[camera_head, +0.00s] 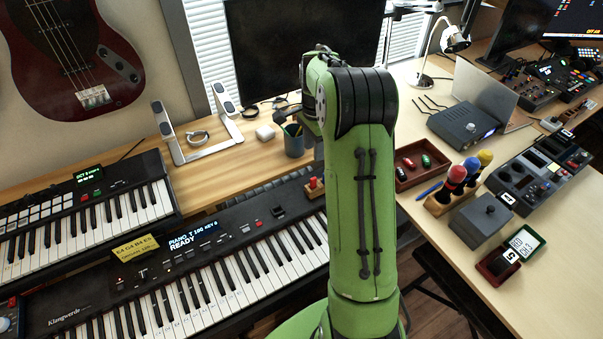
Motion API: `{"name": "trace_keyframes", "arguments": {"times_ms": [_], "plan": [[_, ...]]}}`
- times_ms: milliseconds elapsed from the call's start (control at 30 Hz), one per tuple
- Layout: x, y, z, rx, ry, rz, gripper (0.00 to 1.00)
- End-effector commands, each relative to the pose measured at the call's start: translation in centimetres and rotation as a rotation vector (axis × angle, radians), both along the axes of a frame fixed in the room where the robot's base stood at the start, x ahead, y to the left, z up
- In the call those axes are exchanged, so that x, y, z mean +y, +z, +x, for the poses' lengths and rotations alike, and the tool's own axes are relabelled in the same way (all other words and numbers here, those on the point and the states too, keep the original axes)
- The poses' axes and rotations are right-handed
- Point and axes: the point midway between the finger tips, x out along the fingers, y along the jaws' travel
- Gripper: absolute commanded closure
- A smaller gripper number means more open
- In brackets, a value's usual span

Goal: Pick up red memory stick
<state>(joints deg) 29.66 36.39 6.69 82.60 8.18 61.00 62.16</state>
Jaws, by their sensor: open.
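A small dark red tray (402,184) lies on the right desk, just right of my green arm. It holds a few small stick-like pieces. One of them is red (408,163) and looks like the red memory stick, but it is too small to be sure. A green piece (426,160) lies to its right. My arm rises through the middle of the view and bends away at the top. My gripper is hidden behind the arm, so its place relative to the tray does not show.
A wooden holder with red, blue and yellow-topped items (457,175) stands right of the tray. A grey box (481,222) and a blue-grey device (463,124) are near. Keyboards (200,290) and a pencil cup (293,142) are left of my arm.

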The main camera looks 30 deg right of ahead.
Motion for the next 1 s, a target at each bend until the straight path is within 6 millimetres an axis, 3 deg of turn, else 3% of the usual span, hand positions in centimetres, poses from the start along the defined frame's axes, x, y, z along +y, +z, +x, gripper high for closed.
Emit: {"name": "trace_keyframes", "arguments": {"times_ms": [33, 100, 300, 467, 733, 933, 1000], "plan": [[0.1, -1.9, -0.1, 0.005, 0.001, 0.002, 0.58], [0.1, -3.8, -0.1, 0.005, 0.002, 0.002, 0.58], [0.1, -8.1, 0.0, 0.002, 0.004, 0.001, 0.58], [0.1, -9.4, 0.0, 0.000, 0.004, 0.000, 0.58], [0.3, -14.0, 0.1, 0.003, 0.005, 0.001, 0.58], [0.2, -14.0, 0.2, -0.001, 0.005, -0.001, 0.58], [0.2, -14.0, 0.2, -0.001, 0.005, -0.001, 0.68]]}}
